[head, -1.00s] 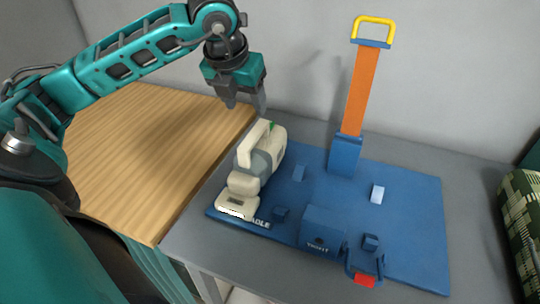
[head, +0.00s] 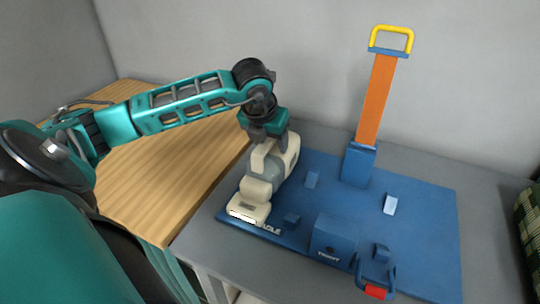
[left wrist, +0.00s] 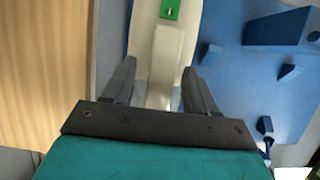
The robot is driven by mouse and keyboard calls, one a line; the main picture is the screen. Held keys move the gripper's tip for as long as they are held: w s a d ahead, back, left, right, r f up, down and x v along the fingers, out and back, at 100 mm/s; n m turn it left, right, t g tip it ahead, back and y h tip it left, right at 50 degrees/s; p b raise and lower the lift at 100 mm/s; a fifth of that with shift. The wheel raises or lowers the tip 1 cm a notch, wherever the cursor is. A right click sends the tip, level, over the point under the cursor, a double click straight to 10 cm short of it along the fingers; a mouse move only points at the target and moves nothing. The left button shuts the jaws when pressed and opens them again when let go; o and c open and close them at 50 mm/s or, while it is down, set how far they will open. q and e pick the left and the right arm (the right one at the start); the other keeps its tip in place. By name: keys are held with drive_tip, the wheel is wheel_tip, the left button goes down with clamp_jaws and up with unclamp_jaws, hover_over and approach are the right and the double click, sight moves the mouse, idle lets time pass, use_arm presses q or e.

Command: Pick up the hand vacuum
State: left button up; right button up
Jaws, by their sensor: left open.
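The hand vacuum (head: 262,180), cream with a grey middle, lies on the left end of a blue board on the grey table. My left gripper (head: 267,145) is right above its handle, pointing down. In the left wrist view the two fingers (left wrist: 158,90) stand apart on either side of the cream handle (left wrist: 168,65), with gaps at both sides. A green button (left wrist: 170,9) shows on the vacuum at the top of that view. My right gripper is not in view.
The blue board (head: 425,215) carries several blue blocks, a red-tipped clamp (head: 376,291) and an upright orange strap with a yellow handle (head: 380,90). A wooden counter (head: 175,165) is at left, a plaid cloth (head: 529,225) at far right.

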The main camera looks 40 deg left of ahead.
use_arm(q)
drive_tip(key=shift+c, duration=0.3)
clamp_jaws()
idle(1.0)
drive_tip(key=shift+r, duration=0.15)
